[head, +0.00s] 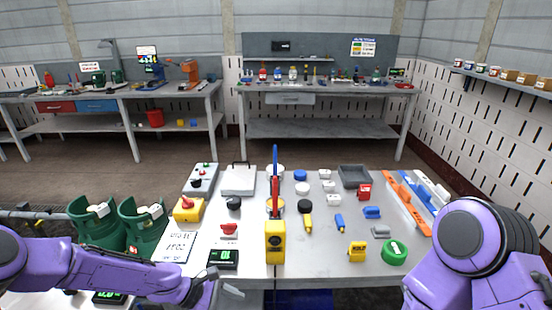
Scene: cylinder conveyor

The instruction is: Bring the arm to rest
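My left arm (100,272) comes in from the left, low over the front left of the work table (300,240). My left gripper (222,294) is at the table's front edge, below the small black meter with green digits (222,258). Its fingers look spread apart, with nothing seen between them. My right arm (470,250) is bent at the lower right, beside the table's right end. Its gripper is outside the picture.
Two green cylinders (140,232) stand at the left near my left arm. A yellow device (275,245), a green tape roll (394,251) and several small parts crowd the table. Workbenches (320,88) stand along the back walls, with open floor (190,150) between.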

